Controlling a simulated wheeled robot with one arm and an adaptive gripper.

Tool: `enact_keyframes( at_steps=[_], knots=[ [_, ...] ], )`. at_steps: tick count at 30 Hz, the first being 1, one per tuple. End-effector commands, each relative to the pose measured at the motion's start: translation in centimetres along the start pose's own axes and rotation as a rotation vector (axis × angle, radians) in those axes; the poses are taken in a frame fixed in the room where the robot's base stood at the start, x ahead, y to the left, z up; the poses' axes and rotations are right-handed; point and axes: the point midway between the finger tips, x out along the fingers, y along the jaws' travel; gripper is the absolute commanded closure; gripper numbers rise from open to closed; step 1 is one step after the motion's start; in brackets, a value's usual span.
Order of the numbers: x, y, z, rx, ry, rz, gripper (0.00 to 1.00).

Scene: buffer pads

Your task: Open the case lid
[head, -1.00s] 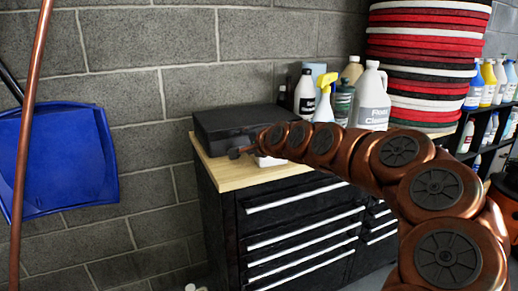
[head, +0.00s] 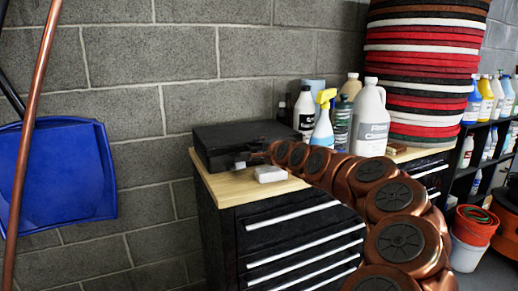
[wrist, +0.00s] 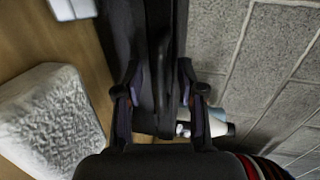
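The case (head: 225,138) is a flat black box on the wooden top of a black drawer cabinet. Its lid looks closed in the head view. In the wrist view the fingers of my gripper (wrist: 159,85) are spread apart. The dark edge of the case (wrist: 160,40) runs between them. I cannot tell whether either finger touches it.
A white block (head: 270,174) lies on the wooden top (head: 230,190), close to my gripper; it also shows in the wrist view (wrist: 50,120). A yellow-topped spray bottle (head: 323,130) and other bottles stand right of the case. A block wall (head: 200,60) is behind.

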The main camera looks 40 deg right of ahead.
Motion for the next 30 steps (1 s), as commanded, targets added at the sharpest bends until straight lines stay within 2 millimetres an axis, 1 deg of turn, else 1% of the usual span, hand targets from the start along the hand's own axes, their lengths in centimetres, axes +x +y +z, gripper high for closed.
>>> enact_keyframes(
  at_steps=[5,14,24,25,30],
  knots=[
    [0.64,0.04,0.07,0.0,-0.001,0.001,0.61],
    [0.71,0.06,0.04,0.0,0.0,0.001,0.62],
    [0.7,0.07,0.02,0.0,0.0,0.001,0.98],
    [0.7,0.07,0.02,0.0,0.0,0.001,1.0],
    [0.7,0.07,0.01,0.0,0.0,0.001,1.0]
  ],
)
